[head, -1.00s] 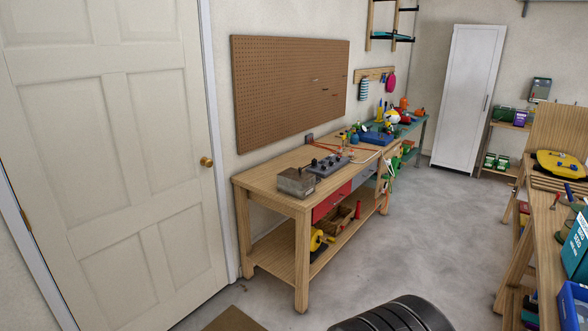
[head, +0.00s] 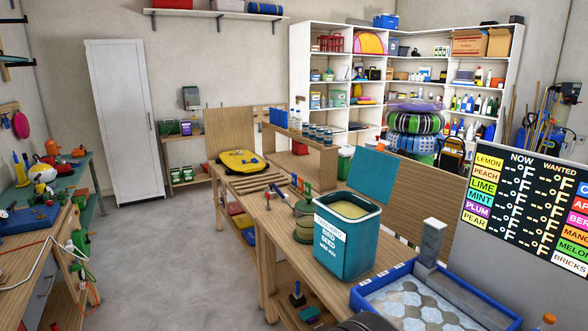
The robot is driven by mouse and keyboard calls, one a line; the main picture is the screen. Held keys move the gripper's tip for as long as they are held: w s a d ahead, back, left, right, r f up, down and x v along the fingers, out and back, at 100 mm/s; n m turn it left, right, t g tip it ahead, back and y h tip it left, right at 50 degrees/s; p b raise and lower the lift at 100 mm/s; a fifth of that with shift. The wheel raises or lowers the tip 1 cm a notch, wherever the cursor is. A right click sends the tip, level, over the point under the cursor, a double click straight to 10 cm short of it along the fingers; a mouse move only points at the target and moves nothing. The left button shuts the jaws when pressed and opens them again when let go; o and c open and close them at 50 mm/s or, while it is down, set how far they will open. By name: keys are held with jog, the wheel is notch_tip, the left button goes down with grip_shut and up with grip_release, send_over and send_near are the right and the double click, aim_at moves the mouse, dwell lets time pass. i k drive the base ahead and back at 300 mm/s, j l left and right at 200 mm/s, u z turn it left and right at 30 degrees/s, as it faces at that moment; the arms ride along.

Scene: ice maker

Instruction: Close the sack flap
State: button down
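A teal bird seed sack (head: 346,250) with a white label stands upright on the wooden workbench right of centre in the head view. Its top is open, and tan seed (head: 345,209) shows inside the pale rim. The teal flap (head: 372,178) stands up and tilts back above the rear right of the opening. My gripper is not in view; only a dark rounded part, probably of my own arm, shows at the bottom edge.
A blue tray (head: 430,290) with hexagonal tiles and a grey post (head: 431,241) stand right of the sack. A green can (head: 303,220) with tools stands left of it. A temperature board (head: 525,205) is at right. The floor at left is clear.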

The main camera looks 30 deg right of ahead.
aim_at(373, 174)
jog(key=i+z, duration=0.1)
jog(key=i, duration=0.5)
jog(key=i+j+z, duration=0.15)
jog(key=i, duration=0.5)
jog(key=i+z, duration=0.1)
jog(key=i, duration=0.5)
